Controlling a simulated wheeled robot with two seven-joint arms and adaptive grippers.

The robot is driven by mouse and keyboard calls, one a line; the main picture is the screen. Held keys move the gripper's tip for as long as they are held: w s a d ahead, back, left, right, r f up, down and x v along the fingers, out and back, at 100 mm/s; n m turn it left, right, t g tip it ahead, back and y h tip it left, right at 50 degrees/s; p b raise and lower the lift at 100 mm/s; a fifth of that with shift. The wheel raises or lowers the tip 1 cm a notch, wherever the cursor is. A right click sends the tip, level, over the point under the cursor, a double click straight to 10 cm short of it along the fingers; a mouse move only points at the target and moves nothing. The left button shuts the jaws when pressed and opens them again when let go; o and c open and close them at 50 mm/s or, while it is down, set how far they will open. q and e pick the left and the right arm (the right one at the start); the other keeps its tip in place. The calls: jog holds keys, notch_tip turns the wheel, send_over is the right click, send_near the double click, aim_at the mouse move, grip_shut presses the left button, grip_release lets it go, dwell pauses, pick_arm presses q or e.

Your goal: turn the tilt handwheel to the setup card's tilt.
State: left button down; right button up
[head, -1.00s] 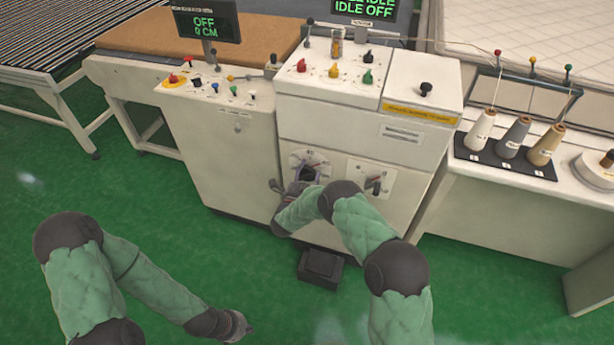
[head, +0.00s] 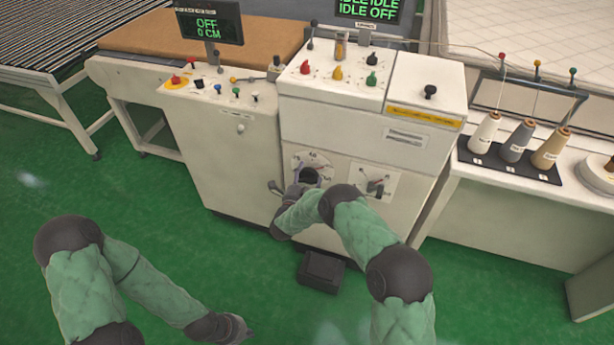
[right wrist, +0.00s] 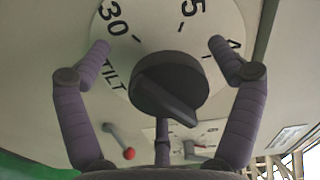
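The tilt handwheel is a black knob (right wrist: 168,88) with a pointer on a white dial marked TILT, 30 and other numbers partly cut off. In the right wrist view its pointer end points down and right. In the head view the knob (head: 309,175) is on the cabinet's front, partly behind my right gripper (head: 298,188). My right gripper (right wrist: 158,60) is open, its fingers spread on either side of the knob with visible gaps. My left gripper (head: 238,329) hangs low over the floor; its fingers are too small to read. I cannot identify a setup card.
A second dial (head: 375,184) sits right of the tilt dial. A red-tipped lever (right wrist: 121,143) is near the dial. A black pedal box (head: 321,271) lies on the floor below. Thread cones (head: 518,140) stand on the table at right. Green floor is free at front left.

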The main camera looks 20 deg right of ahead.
jog(key=shift+s+d, duration=0.1)
jog(key=shift+d, duration=0.15)
jog(key=v, duration=1.2)
jog(key=s+f+n+g+y, duration=0.3)
jog(key=s+f+n+y, duration=0.15)
jog(key=f, duration=0.25)
jog(key=s+f+n+g+y, duration=0.2)
jog(key=s+f+n+y, duration=0.15)
jog(key=f+n, duration=0.25)
jog(key=s+a+n+g+y, duration=0.1)
jog(key=s+n+g+y, duration=0.1)
jog(key=s, duration=0.6)
jog(key=s+a+f+n+g+y, duration=0.1)
jog(key=s+n+g+y, duration=0.1)
jog(key=s, duration=0.6)
jog(key=s+a+n+g+y, duration=0.1)
jog(key=s+n+g, duration=0.3)
jog(key=s, duration=0.5)
jog(key=shift+a+f+g+y, duration=0.25)
jog(key=shift+f+g+y, duration=0.15)
jog(key=shift+g, duration=0.4)
